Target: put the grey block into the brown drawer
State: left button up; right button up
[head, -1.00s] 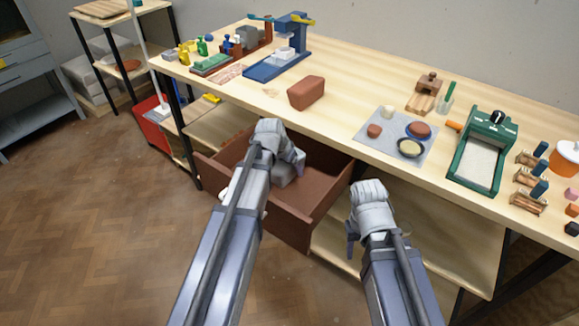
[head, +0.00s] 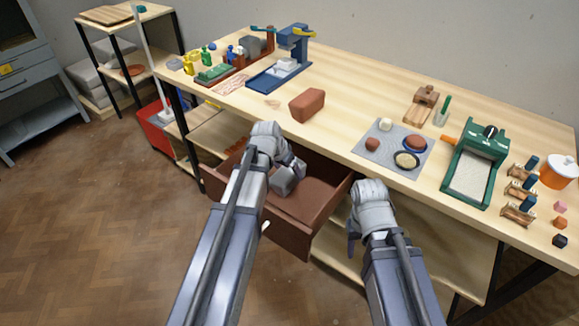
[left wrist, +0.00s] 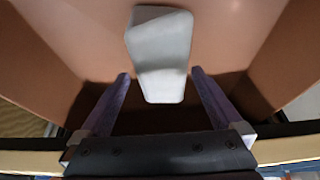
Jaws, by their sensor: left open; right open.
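The grey block (head: 283,180) is inside the open brown drawer (head: 318,196), under the workbench. In the left wrist view the block (left wrist: 160,55) shows pale and lies between and beyond the fingertips, with gaps on both sides. My left gripper (head: 290,166) is open above the drawer, close to the block and not gripping it; its fingers (left wrist: 160,77) show in the left wrist view. Whether the block rests flat on the drawer floor (left wrist: 75,30) is hard to tell. My right gripper (head: 352,238) is open and empty, right of the drawer.
On the bench top (head: 350,90) stand a reddish-brown brick (head: 307,105), a grey mat (head: 374,151) with small items, a green-framed tray (head: 474,172) and a blue stand (head: 280,72). A red bin (head: 158,130) stands left of the bench. The floor at left is clear.

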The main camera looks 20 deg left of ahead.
pick_arm(q)
jog(key=p+v, duration=0.5)
jog(key=v, duration=0.1)
jog(key=shift+s+r, duration=0.1)
jog(key=shift+r, duration=0.2)
dwell(0.9)
